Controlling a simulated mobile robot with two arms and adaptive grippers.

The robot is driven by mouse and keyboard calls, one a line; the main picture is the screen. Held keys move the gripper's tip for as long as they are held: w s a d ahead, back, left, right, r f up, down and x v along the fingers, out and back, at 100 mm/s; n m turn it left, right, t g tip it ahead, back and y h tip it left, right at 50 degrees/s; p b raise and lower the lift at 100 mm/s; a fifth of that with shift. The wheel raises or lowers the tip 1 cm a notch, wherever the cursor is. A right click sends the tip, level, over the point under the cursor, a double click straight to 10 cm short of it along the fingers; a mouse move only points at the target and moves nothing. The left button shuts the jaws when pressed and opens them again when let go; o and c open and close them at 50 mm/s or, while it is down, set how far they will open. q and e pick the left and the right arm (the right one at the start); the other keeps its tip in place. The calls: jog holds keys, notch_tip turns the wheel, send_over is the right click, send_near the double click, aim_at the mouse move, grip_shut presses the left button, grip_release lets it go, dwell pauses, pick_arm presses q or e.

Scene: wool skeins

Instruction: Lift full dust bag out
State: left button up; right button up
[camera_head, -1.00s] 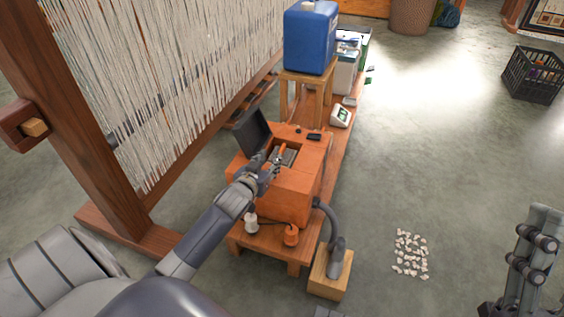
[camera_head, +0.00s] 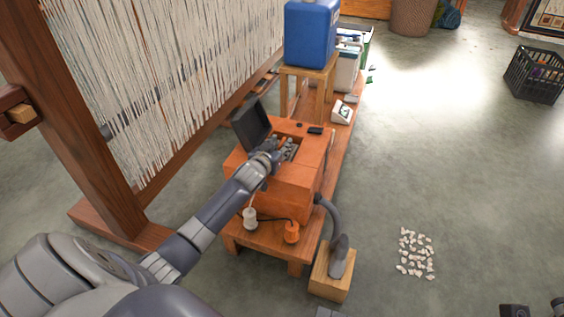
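An orange box-shaped machine (camera_head: 290,188) stands on a low wooden bench, with its dark lid (camera_head: 252,122) raised at the left of an opening in its top. My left gripper (camera_head: 288,148) is at this opening, with its fingers low over or just inside it. The fingers are small and overlap the dark opening, so I cannot tell whether they are open or shut on something. I cannot make out a dust bag; the gripper covers much of the opening. My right gripper (camera_head: 532,309) shows only in part at the bottom right edge, away from the machine.
A blue canister (camera_head: 311,36) stands on a wooden stool behind the machine. A grey hose nozzle (camera_head: 339,258) rests on a wooden block in front. A loom (camera_head: 105,165) is close on the left.

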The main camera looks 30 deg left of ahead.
pick_arm(q)
jog(key=shift+w+a+f, duration=0.15)
jog(key=shift+w, duration=0.4)
grip_shut()
